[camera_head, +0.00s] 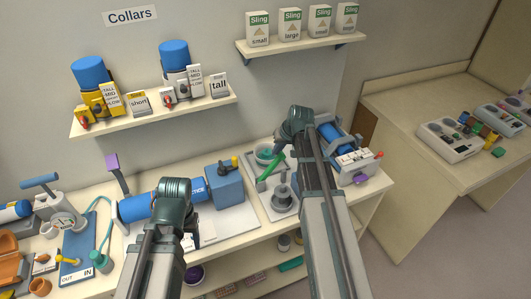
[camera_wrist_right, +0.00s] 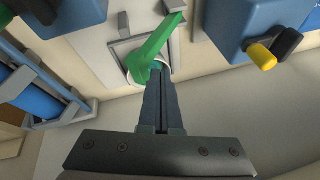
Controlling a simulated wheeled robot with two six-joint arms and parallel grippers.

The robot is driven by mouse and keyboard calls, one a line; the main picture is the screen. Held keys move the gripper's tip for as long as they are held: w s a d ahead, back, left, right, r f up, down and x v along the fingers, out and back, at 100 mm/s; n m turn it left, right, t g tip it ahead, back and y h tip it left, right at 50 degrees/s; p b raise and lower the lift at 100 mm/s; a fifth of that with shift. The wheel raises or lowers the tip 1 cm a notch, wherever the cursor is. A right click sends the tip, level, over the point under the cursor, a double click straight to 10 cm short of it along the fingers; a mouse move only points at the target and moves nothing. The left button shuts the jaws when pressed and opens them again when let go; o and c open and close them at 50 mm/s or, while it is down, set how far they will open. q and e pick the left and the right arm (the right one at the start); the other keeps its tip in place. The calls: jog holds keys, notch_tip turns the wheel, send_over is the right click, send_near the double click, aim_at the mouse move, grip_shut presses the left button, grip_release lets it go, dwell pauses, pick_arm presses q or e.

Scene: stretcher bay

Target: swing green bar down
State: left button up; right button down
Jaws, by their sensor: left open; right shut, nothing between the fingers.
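The green bar (camera_head: 270,166) slants over a grey plate on the bench, next to a green-rimmed bowl, in the head view. In the right wrist view the green bar (camera_wrist_right: 155,42) runs from upper right to lower left, ending near a round pale fitting. My right gripper (camera_wrist_right: 161,72) is shut and empty, its tips at or very near the bar's lower end; I cannot tell whether they touch. In the head view my right arm hides those fingers. My left gripper (camera_head: 175,192) is open over the bench at left, its fingers mostly hidden by the wrist.
A blue cylinder (camera_head: 140,206) and blue box (camera_head: 225,180) stand left of the bar. A grey stepped post (camera_head: 283,197) stands just in front of it. A blue roller unit (camera_head: 330,135) is at right. A collar shelf (camera_head: 155,112) hangs above.

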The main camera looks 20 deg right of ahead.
pick_arm(q)
notch_tip(320, 180, down, 11)
jog(key=b, duration=1)
pick_arm(e)
jog(key=d+f+m+y, duration=0.1)
jog(key=d+f+y, duration=0.3)
jog(key=d+f, duration=0.3)
jog(key=shift+d+f+y, duration=0.3)
jog(key=shift+d+f, duration=0.1)
jog(key=shift+d, duration=0.3)
pick_arm(q)
jog(key=shift+s+a+f+b, duration=0.1)
jog(key=shift+b, duration=0.2)
